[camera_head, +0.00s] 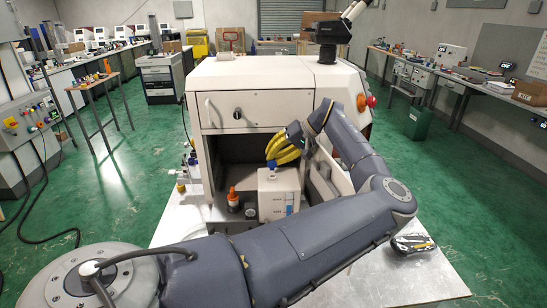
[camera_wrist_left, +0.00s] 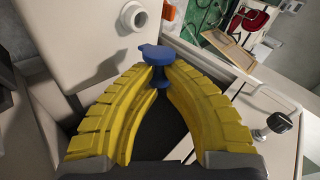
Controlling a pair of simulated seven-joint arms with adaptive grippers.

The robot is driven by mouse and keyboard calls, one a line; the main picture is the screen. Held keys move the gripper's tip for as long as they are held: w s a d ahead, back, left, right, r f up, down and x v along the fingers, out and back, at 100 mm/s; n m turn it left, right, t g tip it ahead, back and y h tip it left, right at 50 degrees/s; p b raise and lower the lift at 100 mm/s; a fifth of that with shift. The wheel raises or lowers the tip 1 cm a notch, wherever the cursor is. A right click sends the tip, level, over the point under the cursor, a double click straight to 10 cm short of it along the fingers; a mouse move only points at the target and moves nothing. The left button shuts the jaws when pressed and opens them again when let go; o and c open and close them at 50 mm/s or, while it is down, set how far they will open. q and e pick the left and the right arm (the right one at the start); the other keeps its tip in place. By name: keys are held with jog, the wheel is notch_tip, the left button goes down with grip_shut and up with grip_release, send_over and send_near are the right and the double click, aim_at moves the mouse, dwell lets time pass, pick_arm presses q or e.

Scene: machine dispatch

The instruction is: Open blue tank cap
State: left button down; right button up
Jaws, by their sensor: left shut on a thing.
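The white tank (camera_head: 279,197) stands in the open bay of the machine, with a blue level strip on its front. The blue tank cap (camera_head: 271,164) is at its top. My left gripper (camera_head: 276,157) reaches down from the right with yellow ribbed fingers. In the left wrist view the fingertips (camera_wrist_left: 158,74) are closed around the blue cap (camera_wrist_left: 156,54), whose flat top shows just beyond them. Whether the cap is seated or loose cannot be told. My right gripper is in neither view.
An orange-capped bottle (camera_head: 233,198) stands left of the tank in the bay. The machine's drawer front (camera_head: 250,112) is above. A white round spout (camera_wrist_left: 140,18) shows near the cap in the wrist view. The metal tabletop (camera_head: 375,278) is mostly clear at right.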

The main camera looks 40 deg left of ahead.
pick_arm(q)
jog(key=shift+w+a+f+m+g+h, duration=0.35)
jog(key=shift+f+m+g+h, duration=0.15)
jog(key=shift+g+h, duration=0.25)
jog(key=c, duration=1.2)
grip_release()
jog(key=shift+r, duration=0.1)
jog(key=shift+c, duration=0.2)
jog(key=v, duration=1.2)
